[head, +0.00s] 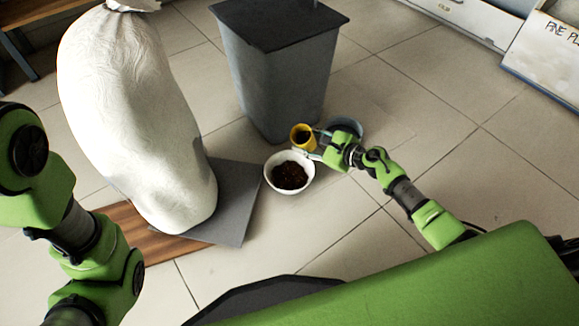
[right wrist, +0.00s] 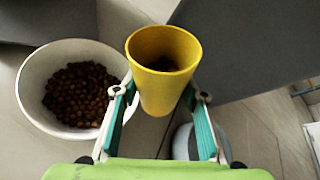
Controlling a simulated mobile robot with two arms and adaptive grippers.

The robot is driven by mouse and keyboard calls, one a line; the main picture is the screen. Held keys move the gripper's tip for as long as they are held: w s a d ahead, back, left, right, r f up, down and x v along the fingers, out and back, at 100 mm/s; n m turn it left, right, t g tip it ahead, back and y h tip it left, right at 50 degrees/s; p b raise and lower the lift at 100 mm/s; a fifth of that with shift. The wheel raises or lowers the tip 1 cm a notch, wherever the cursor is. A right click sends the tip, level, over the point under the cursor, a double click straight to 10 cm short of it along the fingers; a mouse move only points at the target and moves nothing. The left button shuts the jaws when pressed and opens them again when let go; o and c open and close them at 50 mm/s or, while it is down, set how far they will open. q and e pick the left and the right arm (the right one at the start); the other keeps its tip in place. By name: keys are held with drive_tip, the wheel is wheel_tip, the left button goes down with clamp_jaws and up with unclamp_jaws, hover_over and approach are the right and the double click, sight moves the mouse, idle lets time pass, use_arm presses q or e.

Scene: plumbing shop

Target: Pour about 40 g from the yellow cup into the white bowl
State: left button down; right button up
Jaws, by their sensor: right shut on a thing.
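The yellow cup (head: 303,138) is held by my right gripper (head: 316,143) next to the white bowl. In the right wrist view the yellow cup (right wrist: 162,88) sits between the two fingers (right wrist: 158,105), with some brown pieces inside. The white bowl (head: 270,166) stands on the floor and holds a heap of brown pieces. In the right wrist view the white bowl (right wrist: 36,100) lies just left of the cup. The cup looks upright or only slightly tilted. My left arm shows at the left of the head view, but its gripper does not.
A grey bin (head: 275,80) stands just behind the cup. A bluish round container (head: 352,127) is behind my right gripper. A large white sack (head: 135,110) rests at left by a grey slab (head: 236,205) and a wooden board (head: 140,232). Floor at right is clear.

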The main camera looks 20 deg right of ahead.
drive_tip(key=shift+s+a+n+t+h+p, duration=0.3)
drive_tip(key=shift+s+a+n+t+h, duration=0.1)
drive_tip(key=shift+a+n+h, duration=0.25)
drive_tip(key=shift+d+n, duration=0.1)
drive_tip(key=shift+n, duration=0.45)
drive_tip(key=shift+w+d+f+n+t+h+b, duration=0.1)
drive_tip(key=shift+f+n+t+h+b, duration=0.2)
drive_tip(key=shift+n+t+h+b, duration=0.5)
drive_tip(key=shift+r+y, duration=0.35)
drive_tip(key=shift+r, duration=0.1)
drive_tip(key=shift+n, duration=0.3)
drive_tip(key=shift+f+n+t+b, duration=0.3)
drive_tip(key=shift+n+b, duration=0.2)
drive_tip(key=shift+b, duration=0.7)
drive_tip(key=shift+r, duration=0.15)
drive_tip(key=shift+r+h, duration=0.1)
drive_tip(key=shift+h, duration=0.3)
